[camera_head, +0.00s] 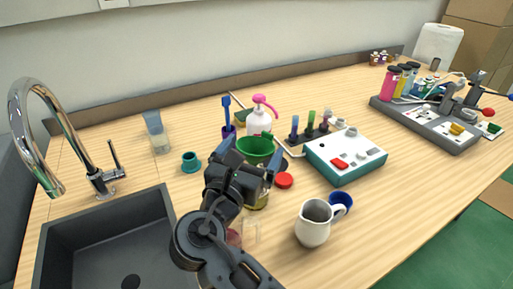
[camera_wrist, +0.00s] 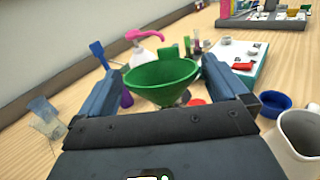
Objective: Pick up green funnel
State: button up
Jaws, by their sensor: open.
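The green funnel (camera_head: 255,148) is on the wooden counter, in the middle of the head view, with its wide mouth up. In the wrist view the funnel (camera_wrist: 161,80) lies ahead, between my two fingers. My gripper (camera_head: 252,160) is open, with one finger to each side of the funnel. I cannot tell whether the fingers touch it. The lower part of the funnel is mostly hidden behind my gripper in the head view.
A white spray bottle with a pink top (camera_head: 260,115) stands just behind the funnel. A teal-and-white device (camera_head: 345,155), a red cap (camera_head: 284,180), a white mug (camera_head: 314,226) and a blue cup (camera_head: 341,201) are to the right. A sink (camera_head: 105,235) is at left.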

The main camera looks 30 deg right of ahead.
jog(key=shift+x, duration=0.8)
jog(key=shift+c, duration=0.2)
jog(key=c, duration=0.8)
